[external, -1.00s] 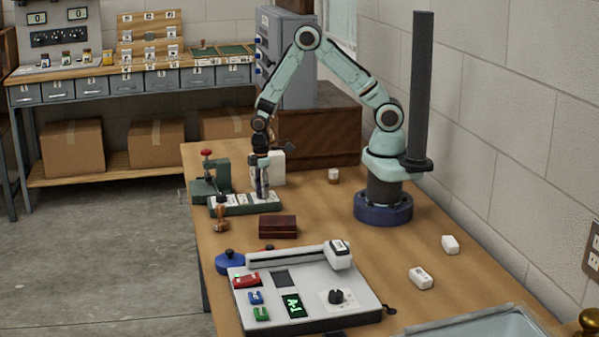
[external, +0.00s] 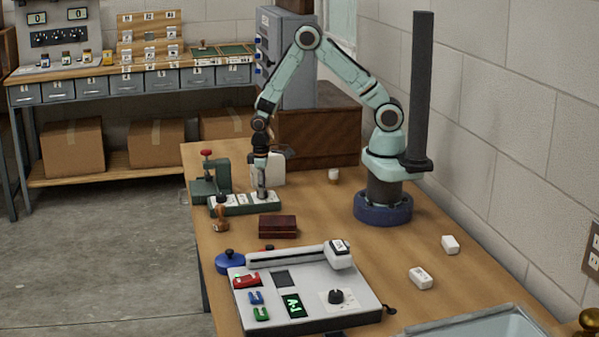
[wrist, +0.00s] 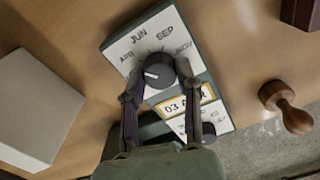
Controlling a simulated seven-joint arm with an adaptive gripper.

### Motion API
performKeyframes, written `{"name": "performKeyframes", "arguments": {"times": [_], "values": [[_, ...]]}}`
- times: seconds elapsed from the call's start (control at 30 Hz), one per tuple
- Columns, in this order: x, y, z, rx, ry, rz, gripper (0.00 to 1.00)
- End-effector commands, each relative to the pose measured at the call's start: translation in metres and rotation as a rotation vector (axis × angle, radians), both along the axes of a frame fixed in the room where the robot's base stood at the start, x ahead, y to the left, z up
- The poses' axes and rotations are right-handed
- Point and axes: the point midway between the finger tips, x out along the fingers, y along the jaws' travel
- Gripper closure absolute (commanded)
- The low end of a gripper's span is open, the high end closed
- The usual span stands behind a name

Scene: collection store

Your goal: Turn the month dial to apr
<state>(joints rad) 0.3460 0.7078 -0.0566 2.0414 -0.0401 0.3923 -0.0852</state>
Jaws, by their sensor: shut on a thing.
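The month dial (wrist: 160,70) is a dark round knob on a white plate (wrist: 122,48) with labels including APR, JUN, SEP and NOV. Its white mark points to the picture's left, just below the APR label. My gripper (wrist: 157,88) is shut on the dial, one finger on each side. A yellow-framed window (wrist: 186,100) below the dial reads 03 and a month that looks like APR, partly unclear. In the external view my gripper (external: 262,194) points down onto the right end of the green-based dater (external: 232,210). The dial is hidden there.
A wooden-handled stamp (external: 221,218) and a dark red box (external: 278,227) stand close in front. A green press with a red knob (external: 207,172) is to the left. A white block (external: 270,170) stands behind my gripper. The table's middle right is mostly clear.

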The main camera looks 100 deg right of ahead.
Motion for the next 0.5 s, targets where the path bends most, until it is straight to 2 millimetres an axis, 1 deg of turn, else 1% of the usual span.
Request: {"name": "performKeyframes", "arguments": {"times": [0.47, 0.5], "values": [[-0.001, -0.0001, -0.0013, 0.0, 0.003, -0.019, 1.0], [-0.0009, 0.0, -0.0013, 0.0, 0.003, -0.019, 0.65]]}}
